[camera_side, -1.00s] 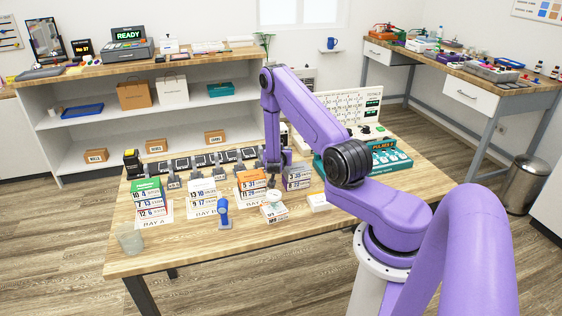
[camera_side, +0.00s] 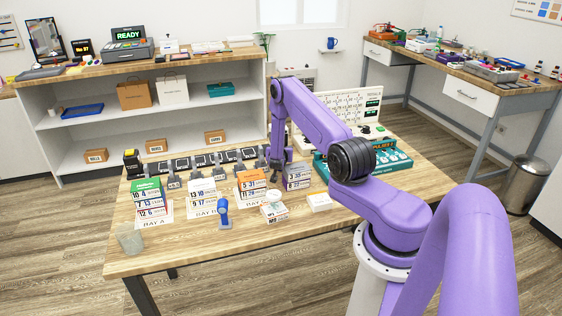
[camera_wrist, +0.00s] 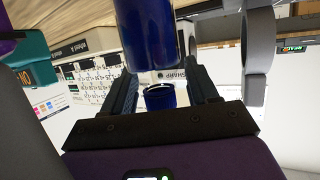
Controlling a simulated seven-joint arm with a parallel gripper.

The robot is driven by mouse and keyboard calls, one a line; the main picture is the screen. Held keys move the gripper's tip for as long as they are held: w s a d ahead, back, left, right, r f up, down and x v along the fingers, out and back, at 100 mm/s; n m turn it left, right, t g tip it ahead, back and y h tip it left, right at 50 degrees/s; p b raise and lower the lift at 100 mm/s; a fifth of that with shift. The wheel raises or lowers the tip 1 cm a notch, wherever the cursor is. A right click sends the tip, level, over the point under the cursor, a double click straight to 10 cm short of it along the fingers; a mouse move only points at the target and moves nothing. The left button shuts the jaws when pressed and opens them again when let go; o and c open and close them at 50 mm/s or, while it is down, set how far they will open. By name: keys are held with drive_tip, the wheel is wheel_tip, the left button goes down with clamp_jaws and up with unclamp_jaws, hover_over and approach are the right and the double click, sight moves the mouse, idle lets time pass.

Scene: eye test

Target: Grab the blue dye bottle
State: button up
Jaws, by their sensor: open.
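In the wrist view a glossy dark blue cylinder (camera_wrist: 146,36), taken to be the blue dye bottle, shows at the top centre, cut off by the frame edge. A smaller blue round piece with a pale rim (camera_wrist: 159,98) lies below it in the picture; I cannot tell if it belongs to the same bottle. My gripper (camera_wrist: 158,60) is open, its two dark fingers on either side of the blue cylinder. Contact cannot be made out. In the side view my gripper (camera_side: 276,182) hangs low over the table beside a box stack; I cannot make out the bottle there.
A box stack (camera_side: 297,177) stands right of my gripper, and an orange-topped stack (camera_side: 251,186) left of it. A blue handheld device (camera_side: 223,211) and a small white box (camera_side: 274,211) stand nearer the front. A teal tray (camera_side: 389,160) lies to the right. The front table strip is mostly clear.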

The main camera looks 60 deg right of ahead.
clamp_jaws()
drive_tip(key=shift+r, duration=0.15)
